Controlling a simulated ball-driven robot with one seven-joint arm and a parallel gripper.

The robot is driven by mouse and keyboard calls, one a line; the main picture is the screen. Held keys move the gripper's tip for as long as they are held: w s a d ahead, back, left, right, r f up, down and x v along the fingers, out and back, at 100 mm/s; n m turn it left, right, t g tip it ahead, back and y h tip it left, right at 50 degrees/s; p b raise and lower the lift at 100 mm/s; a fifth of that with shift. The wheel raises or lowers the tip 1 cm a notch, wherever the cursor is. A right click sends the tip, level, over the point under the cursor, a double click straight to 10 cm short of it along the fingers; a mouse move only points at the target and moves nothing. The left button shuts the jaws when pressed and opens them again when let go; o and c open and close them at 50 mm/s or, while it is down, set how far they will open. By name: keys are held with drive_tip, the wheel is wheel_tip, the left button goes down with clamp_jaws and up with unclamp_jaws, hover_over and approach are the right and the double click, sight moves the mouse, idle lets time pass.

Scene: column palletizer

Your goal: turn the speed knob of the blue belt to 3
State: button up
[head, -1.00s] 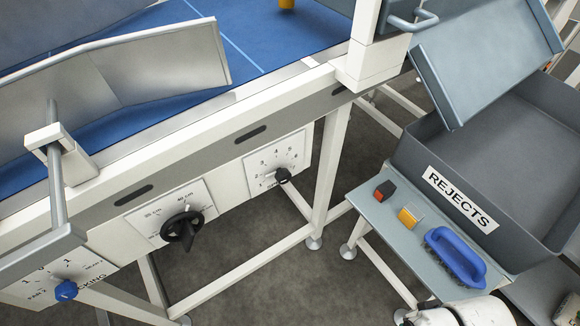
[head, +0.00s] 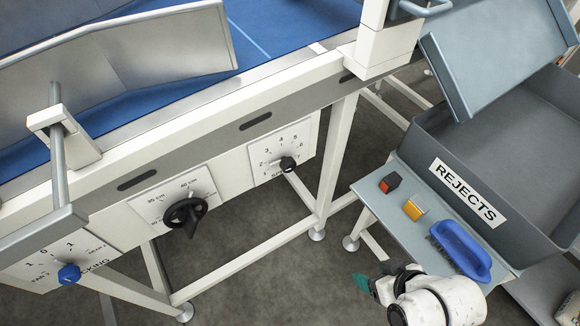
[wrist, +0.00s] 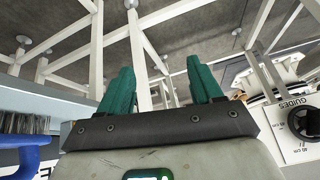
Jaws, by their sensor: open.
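The blue belt (head: 290,22) runs across the top of the head view. On its frame below is a white speed panel (head: 258,178) with numbers around a dial and a small black knob (head: 288,164). The numbers 2 to 5 are readable; which one the knob points at is too small to tell. My gripper (head: 366,286) is at the lower right of the head view, below and to the right of the knob and apart from it. In the wrist view its green fingers (wrist: 162,88) are spread with nothing between them. The speed knob cannot be made out there.
A black guides knob (head: 185,214) and a blue knob (head: 69,274) sit left along the same frame. Right stands a shelf with a red-black item (head: 390,182), a yellow item (head: 415,208), a blue brush (head: 460,250) and a rejects bin (head: 445,135). Frame legs (head: 335,160) stand near the panel.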

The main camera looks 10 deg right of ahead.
drive_tip(key=w+a+r+n+t+y+b, duration=0.15)
drive_tip(key=w+a+r+t+y, duration=0.3)
drive_tip(key=w+a, duration=0.45)
drive_tip(key=t, duration=0.6)
approach(291, 168)
drive_tip(key=shift+n+y, duration=0.25)
drive_tip(key=shift+y, duration=0.1)
drive_tip(key=p+x, duration=0.2)
drive_tip(key=x, duration=0.8)
drive_tip(key=shift+w+f, duration=0.2)
drive_tip(key=shift+w, duration=0.1)
drive_tip(key=c, duration=1.1)
